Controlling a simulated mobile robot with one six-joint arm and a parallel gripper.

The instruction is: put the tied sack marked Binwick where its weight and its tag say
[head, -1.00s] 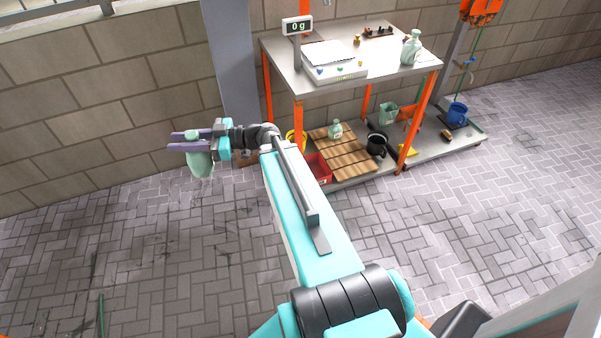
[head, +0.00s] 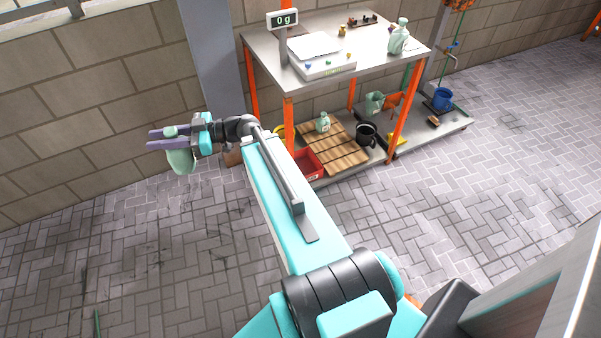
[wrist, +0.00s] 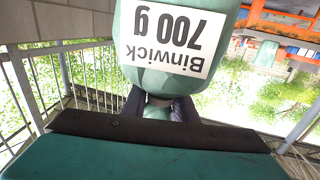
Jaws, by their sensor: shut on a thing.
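My gripper (head: 168,138) is at the left in the head view, shut on a pale green tied sack (head: 181,161) that hangs below the jaws, clear of the floor. In the wrist view the sack (wrist: 180,85) is held by its neck. Its white label (wrist: 172,35) reads "Binwick 700 g" and appears upside down. A scale (head: 320,56) stands on the steel table (head: 375,68), and its display (head: 284,20) reads 0 g. Another pale green sack (head: 398,40) stands on the table's right side. One more (head: 323,123) stands on a slatted wooden pallet (head: 345,152) on the lower shelf.
A grey column (head: 215,70) rises behind my gripper. The paved floor is widely clear.

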